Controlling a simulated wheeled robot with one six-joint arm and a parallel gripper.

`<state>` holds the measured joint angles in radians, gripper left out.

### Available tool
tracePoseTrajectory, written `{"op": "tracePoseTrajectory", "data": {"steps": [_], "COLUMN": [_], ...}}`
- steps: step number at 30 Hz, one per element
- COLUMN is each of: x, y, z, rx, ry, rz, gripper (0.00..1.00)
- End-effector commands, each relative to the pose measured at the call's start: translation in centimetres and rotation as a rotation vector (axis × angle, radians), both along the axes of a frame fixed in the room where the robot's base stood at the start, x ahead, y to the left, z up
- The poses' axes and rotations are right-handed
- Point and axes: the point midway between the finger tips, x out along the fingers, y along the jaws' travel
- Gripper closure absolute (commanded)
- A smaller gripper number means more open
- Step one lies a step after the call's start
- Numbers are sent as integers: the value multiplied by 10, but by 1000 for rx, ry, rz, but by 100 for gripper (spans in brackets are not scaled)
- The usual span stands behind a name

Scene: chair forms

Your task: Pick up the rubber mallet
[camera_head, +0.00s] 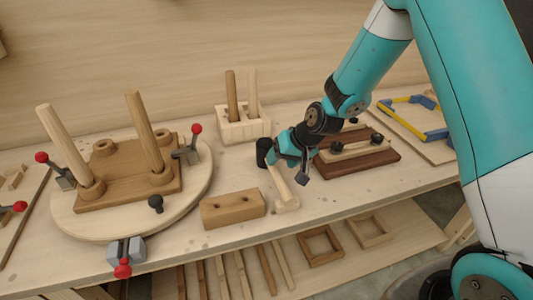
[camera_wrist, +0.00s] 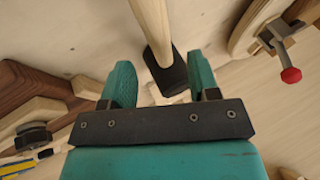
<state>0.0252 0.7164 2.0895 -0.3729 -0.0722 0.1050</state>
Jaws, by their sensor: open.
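The rubber mallet has a black head (camera_head: 264,152) and a pale wooden handle (camera_head: 279,183). It is on the workbench, left of and below my gripper (camera_head: 284,156) in the head view, and my gripper partly hides it. In the wrist view the black mallet head (camera_wrist: 168,73) shows between the two teal fingers of my gripper (camera_wrist: 161,80), with the handle running up out of the picture. The fingers are apart, with gaps on both sides of the mallet. I cannot tell their exact height above it.
A round board (camera_head: 205,187) with a chair form and red-knobbed clamps is at left. A wooden block (camera_head: 233,208) lies in front of the mallet. A pale block holding two rods (camera_head: 245,131) stands behind. A dark brown board (camera_head: 378,157) with black knobs is at right.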

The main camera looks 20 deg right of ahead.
Motion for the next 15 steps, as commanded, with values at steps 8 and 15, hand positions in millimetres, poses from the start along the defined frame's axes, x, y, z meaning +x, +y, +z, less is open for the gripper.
{"op": "tracePoseTrajectory", "data": {"steps": [8, 15], "x": [11, 22], "y": [10, 19], "z": [-21, -44], "rx": [-1, 0], "ry": [4, 2], "rz": [2, 1], "gripper": [45, 45]}}
